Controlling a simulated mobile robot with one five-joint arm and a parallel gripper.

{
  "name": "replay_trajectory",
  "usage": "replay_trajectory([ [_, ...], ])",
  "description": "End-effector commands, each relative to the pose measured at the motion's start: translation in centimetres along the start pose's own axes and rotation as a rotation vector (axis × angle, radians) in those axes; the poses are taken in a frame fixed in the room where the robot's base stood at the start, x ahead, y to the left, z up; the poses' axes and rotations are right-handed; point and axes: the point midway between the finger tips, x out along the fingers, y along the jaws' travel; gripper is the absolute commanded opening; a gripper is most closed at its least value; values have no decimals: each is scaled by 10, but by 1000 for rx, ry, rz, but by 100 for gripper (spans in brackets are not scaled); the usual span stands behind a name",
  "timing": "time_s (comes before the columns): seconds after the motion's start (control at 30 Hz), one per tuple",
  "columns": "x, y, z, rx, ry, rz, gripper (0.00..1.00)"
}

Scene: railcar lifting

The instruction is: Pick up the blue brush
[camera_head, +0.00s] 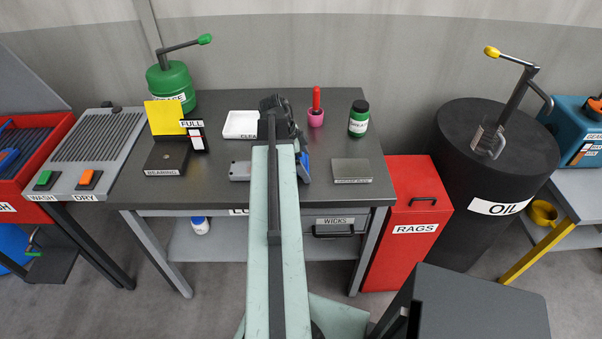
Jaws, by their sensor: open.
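My arm reaches forward over the middle of the dark workbench (225,190). My gripper (275,103) is at its far end, open, above the back of the bench. It is well to the right of the basin and apart from the blue object. The arm hides part of the bench top, and the fingers are hard to make out.
The bench holds a green grease pump (172,85), a bearing stand (166,155), a white tray (240,124), a pink cup (316,117) and a green jar (358,121). A red rags bin (405,245) and a black oil drum (490,150) stand at right.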

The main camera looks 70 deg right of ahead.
Motion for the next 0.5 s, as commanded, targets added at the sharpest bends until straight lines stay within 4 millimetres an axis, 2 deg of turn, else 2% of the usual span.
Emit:
replay_trajectory([
  [0.03,5,0,1,0,0,0,100],
  [0.2,2,0,0,-1,0,0,100],
  [0.43,2,0,0,-1,0,0,36],
  [0.47,2,0,0,-1,0,0,29],
  [0.5,2,0,0,-1,0,0,29],
])
